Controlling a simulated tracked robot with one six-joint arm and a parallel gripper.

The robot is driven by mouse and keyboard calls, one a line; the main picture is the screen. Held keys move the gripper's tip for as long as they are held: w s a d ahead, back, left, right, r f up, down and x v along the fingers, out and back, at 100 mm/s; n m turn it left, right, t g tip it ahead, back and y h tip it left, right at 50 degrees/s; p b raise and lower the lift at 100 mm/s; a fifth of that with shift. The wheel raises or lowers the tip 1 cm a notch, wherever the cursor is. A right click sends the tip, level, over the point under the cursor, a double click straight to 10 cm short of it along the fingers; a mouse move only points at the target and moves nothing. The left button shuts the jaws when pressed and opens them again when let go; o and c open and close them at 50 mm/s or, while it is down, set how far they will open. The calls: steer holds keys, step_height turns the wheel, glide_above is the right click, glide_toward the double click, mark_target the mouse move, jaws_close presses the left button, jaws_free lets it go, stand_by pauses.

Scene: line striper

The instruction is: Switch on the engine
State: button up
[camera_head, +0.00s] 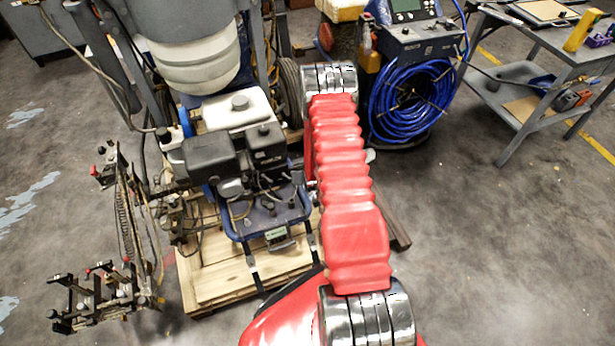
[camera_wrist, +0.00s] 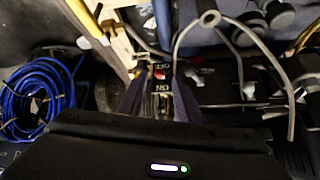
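The engine (camera_head: 232,150), black and white on a blue frame, sits on the line striper to the left of my red arm in the head view. In the wrist view, a small switch plate (camera_wrist: 162,87) carries OFF and ON lettering, with a small red part (camera_wrist: 159,75) near the OFF end. My gripper (camera_wrist: 160,78) is open in the wrist view, its two dark fingers apart on either side of the plate. Nothing is held between them. I cannot tell whether the fingers touch the switch. In the head view my gripper is hidden behind the arm.
A coiled blue hose (camera_head: 408,98) hangs on a machine behind my arm. A wooden pallet (camera_head: 215,282) lies under the engine. A grey bent tube (camera_wrist: 290,95) and cables crowd the wrist view's right side. Open floor (camera_head: 490,240) lies right of my arm.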

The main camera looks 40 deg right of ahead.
steer(key=v, duration=1.1)
steer(key=shift+r, duration=0.35)
steer(key=shift+a, duration=0.1)
